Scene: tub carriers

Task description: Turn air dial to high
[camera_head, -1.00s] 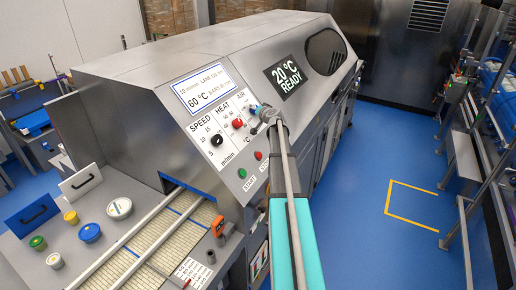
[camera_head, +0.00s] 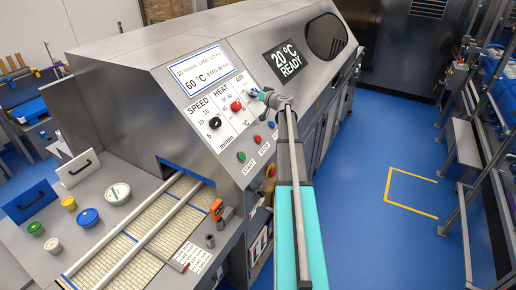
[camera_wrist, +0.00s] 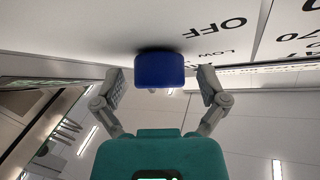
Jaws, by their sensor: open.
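The air dial is a blue knob (camera_wrist: 160,72) on the machine's pale panel, seen large in the wrist view. Its panel word OFF and a small LOW show beside it. In the head view the dial (camera_head: 254,93) sits under the AIR label, partly covered by my gripper (camera_head: 264,97). In the wrist view my gripper (camera_wrist: 160,87) is open, with one finger on each side of the knob. Gaps show between the fingers and the knob. The dial's pointer and setting cannot be made out.
A black speed dial (camera_head: 214,123) and a red heat dial (camera_head: 236,106) sit left of the air dial. Green (camera_head: 241,156), red (camera_head: 257,139) and blue (camera_head: 271,124) buttons lie below. A display (camera_head: 286,57) reads 20 °C READY.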

